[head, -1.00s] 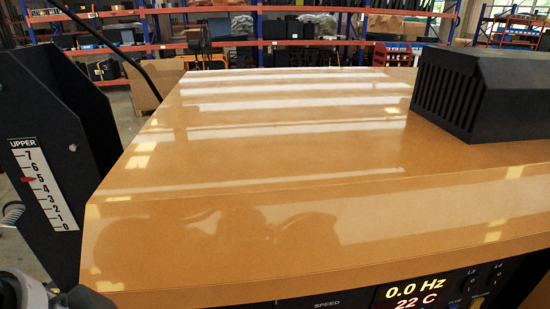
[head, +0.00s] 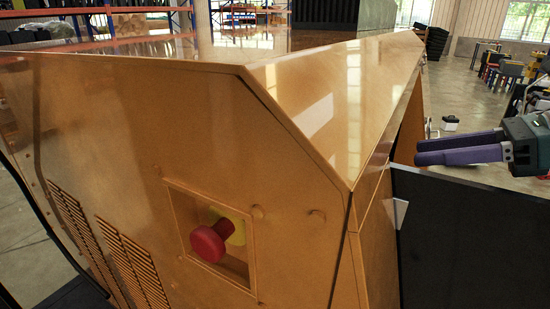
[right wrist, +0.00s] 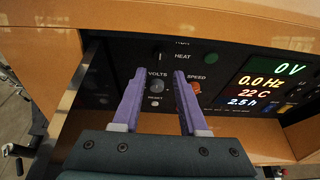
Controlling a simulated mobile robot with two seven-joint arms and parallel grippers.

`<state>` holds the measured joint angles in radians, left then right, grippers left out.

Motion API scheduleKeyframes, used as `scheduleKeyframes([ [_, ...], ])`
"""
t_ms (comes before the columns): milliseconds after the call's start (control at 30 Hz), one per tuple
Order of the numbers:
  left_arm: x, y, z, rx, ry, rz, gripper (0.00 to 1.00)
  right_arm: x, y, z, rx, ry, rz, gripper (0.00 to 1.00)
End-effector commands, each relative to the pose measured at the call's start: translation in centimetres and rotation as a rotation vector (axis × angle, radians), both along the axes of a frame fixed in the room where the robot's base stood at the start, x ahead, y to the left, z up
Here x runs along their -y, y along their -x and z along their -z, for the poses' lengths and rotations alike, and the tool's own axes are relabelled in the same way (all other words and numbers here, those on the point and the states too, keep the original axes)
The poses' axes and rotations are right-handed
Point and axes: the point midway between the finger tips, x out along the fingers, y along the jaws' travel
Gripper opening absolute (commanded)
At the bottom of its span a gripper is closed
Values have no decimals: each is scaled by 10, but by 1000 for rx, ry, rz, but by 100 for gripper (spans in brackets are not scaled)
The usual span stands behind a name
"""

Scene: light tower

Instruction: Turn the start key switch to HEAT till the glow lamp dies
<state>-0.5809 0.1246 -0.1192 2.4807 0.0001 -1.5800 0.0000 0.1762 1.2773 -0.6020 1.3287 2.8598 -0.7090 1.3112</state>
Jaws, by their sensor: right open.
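My right gripper (head: 417,152) is open in the head view, its purple fingers pointing left beside the cabinet's far corner. In the right wrist view my right gripper (right wrist: 157,74) is also open and empty, facing the dark control panel (right wrist: 225,50). A HEAT label (right wrist: 182,56) shows ahead of the fingers, with a thin upright mark to its left that may be the start key switch; it is too dark to be sure. I cannot pick out a lit glow lamp. My left gripper is not in view.
The display (right wrist: 268,83) reads 0 V, 0.0 Hz, 22 C and 2.5 h. A green round part (right wrist: 211,59) and an orange-red control (right wrist: 194,95) sit near the right finger. A red mushroom button (head: 209,244) sits recessed in the cabinet side (head: 110,120). A dark panel (head: 470,240) stands below my gripper.

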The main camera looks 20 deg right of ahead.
Motion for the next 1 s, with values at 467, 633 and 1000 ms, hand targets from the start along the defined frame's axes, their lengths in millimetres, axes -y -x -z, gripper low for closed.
scheduleKeyframes([
  [467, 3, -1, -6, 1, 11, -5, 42, -46, -51, 24, 5, -1, -7, 42],
  [633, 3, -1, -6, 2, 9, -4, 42, -56, -63, 33, 2, 0, -7, 42],
  [1000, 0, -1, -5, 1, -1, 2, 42, -58, -65, 35, 2, 2, -7, 40],
])
